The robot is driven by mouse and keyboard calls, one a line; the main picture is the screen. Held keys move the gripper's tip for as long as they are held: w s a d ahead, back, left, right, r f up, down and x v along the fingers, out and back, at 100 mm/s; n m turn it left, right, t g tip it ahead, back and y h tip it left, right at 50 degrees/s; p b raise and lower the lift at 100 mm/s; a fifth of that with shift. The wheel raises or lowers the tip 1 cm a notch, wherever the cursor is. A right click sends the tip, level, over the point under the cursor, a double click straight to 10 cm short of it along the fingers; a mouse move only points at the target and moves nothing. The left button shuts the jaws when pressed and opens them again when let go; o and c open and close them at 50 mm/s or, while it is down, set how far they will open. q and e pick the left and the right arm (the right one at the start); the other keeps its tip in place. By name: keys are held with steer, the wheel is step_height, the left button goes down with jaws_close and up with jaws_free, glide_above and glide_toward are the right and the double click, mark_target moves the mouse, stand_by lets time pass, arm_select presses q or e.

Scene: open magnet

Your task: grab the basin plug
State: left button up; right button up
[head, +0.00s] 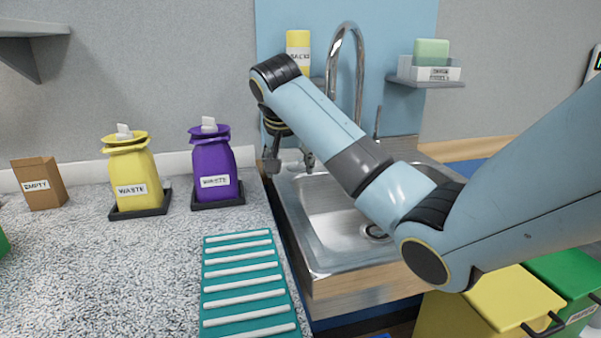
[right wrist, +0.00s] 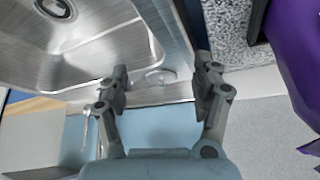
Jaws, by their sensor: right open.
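My right gripper (head: 290,165) reaches down over the back left corner of the metal sink (head: 320,222). In the right wrist view its two fingers are apart, with nothing held between them. A small pale round piece (right wrist: 156,77), which looks like the basin plug, lies on the sink's ledge in the gap between the fingertips. I cannot tell how far below the tips it is. In the head view I cannot make the plug out near the gripper. The drain (head: 376,231) shows in the basin, partly behind my right arm. My left gripper is not in view.
A tall curved tap (head: 360,65) stands behind the sink. A purple waste bag (head: 212,170) and a yellow one (head: 133,177) stand on the speckled counter. A teal ribbed mat (head: 243,282) lies left of the sink. A shelf (head: 428,82) holds a white box.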

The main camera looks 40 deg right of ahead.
mark_target(299, 159)
steer(key=w+d, duration=0.4)
steer(key=d, duration=0.1)
steer(key=w+d, duration=0.2)
steer(key=d, duration=0.1)
steer(key=shift+w+r, duration=0.15)
steer(key=shift+w, duration=0.05)
steer(key=shift+w+d, duration=0.25)
steer(key=shift+d, duration=0.1)
steer(key=b+x, duration=0.1)
steer(key=x, duration=0.4)
steer(key=shift+b, duration=0.3)
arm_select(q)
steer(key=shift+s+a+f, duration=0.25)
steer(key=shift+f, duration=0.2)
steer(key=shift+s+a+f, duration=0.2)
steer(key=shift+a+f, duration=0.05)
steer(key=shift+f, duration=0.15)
arm_select(e)
steer(key=shift+c, duration=0.5)
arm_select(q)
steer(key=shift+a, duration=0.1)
arm_select(e)
steer(key=c, duration=1.1)
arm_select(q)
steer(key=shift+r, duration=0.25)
arm_select(e)
steer(key=shift+s+r, duration=0.1)
